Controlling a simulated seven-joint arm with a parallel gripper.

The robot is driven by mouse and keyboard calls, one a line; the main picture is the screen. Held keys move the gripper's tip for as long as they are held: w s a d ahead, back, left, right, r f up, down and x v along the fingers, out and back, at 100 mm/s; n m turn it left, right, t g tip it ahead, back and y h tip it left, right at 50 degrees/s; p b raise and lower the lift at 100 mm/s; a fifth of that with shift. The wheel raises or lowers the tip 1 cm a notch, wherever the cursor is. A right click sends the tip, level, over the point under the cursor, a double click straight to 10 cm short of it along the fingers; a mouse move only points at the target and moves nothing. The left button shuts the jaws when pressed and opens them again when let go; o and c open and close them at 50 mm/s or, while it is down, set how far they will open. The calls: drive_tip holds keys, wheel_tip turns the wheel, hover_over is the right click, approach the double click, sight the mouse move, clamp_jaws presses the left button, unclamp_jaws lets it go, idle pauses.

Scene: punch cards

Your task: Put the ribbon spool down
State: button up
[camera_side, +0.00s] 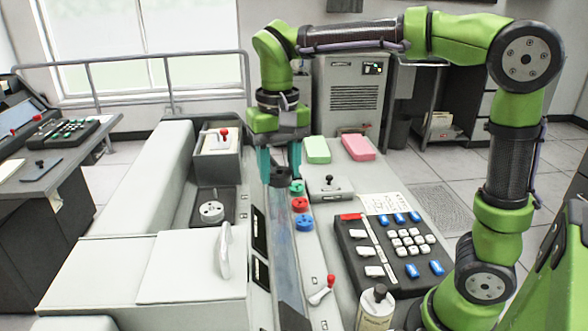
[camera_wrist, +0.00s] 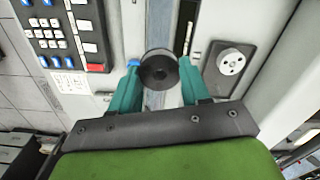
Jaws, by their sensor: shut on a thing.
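The ribbon spool (camera_wrist: 160,71) is a dark round reel with a hub in its middle. In the wrist view it sits between the two teal fingers of my gripper (camera_wrist: 160,85), which are shut on it. In the side view my gripper (camera_side: 279,168) points down over the console, and the dark spool (camera_side: 280,176) shows between the fingertips. It is over the grey channel (camera_side: 281,235) that runs along the console. I cannot tell whether the spool touches the surface below.
Green, red and blue round buttons (camera_side: 300,205) lie just right of the spool. A joystick box (camera_side: 328,188), green (camera_side: 317,150) and pink (camera_side: 358,147) card stacks and a keypad (camera_side: 392,250) stand further right. A dial (camera_side: 211,211) is on the left. A bottle (camera_side: 375,308) stands in front.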

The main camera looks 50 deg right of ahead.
drive_tip(key=shift+r, duration=0.25)
drive_tip(key=shift+d+f, duration=0.1)
drive_tip(key=shift+d, duration=0.25)
drive_tip(key=w+d+f+m, duration=0.3)
drive_tip(key=d+f, duration=0.4)
drive_tip(key=d, duration=0.4)
drive_tip(key=n, duration=0.3)
approach(329, 216)
wheel_tip(329, 216, down, 6)
drive_tip(key=shift+s+f, duration=0.1)
drive_tip(key=shift+f, duration=0.15)
